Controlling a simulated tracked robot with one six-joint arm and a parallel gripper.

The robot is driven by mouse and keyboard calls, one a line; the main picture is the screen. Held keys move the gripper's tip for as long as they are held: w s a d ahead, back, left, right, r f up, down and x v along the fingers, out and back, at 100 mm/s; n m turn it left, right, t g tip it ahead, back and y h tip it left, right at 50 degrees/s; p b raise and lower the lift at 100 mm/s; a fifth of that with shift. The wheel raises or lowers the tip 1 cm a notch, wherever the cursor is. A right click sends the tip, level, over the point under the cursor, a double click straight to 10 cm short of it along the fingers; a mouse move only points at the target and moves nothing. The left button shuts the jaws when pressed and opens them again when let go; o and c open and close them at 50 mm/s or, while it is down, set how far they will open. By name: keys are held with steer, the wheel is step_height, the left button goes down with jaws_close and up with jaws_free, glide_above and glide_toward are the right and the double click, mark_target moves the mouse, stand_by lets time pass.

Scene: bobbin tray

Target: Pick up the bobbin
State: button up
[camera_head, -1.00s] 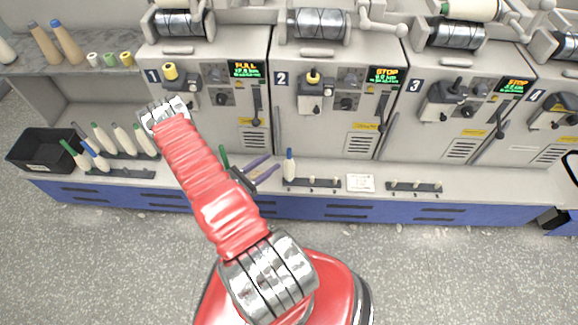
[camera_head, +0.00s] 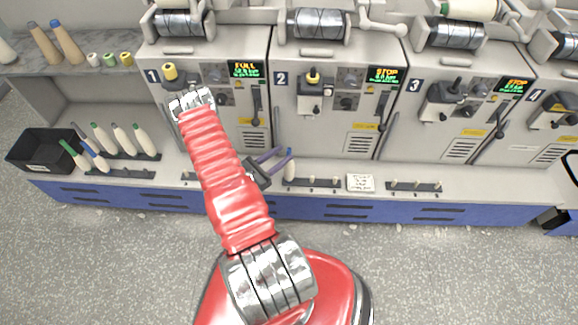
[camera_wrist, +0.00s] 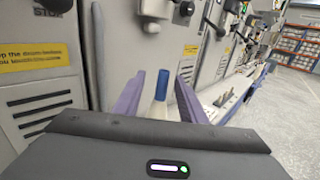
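A bobbin with a white body and blue tip (camera_head: 290,168) stands upright at the left end of a dark peg rack (camera_head: 325,186) on the counter. My gripper (camera_head: 284,157) is at this bobbin, its purple fingers pointing toward it. In the wrist view, the blue-tipped bobbin (camera_wrist: 163,86) shows between the two spread fingers (camera_wrist: 158,98), with a gap visible on both sides. Its lower part is hidden by my gripper's body. More bobbins, with green, white and blue tips (camera_head: 122,138), stand in racks at the left.
Gray numbered machines (camera_head: 318,110) with levers and screens stand close behind the counter. A black bin (camera_head: 40,152) is at the far left. A white card (camera_head: 360,182) and another peg rack (camera_head: 414,187) lie to the right. Tall cones (camera_head: 66,40) stand on the upper shelf.

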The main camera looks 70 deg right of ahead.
steer(key=shift+x, duration=1.1)
steer(key=x, duration=0.5)
steer(key=shift+s+f, duration=0.1)
steer(key=shift+s, duration=0.25)
steer(key=shift+a, duration=0.1)
steer(key=shift+c, duration=0.4)
jaws_close()
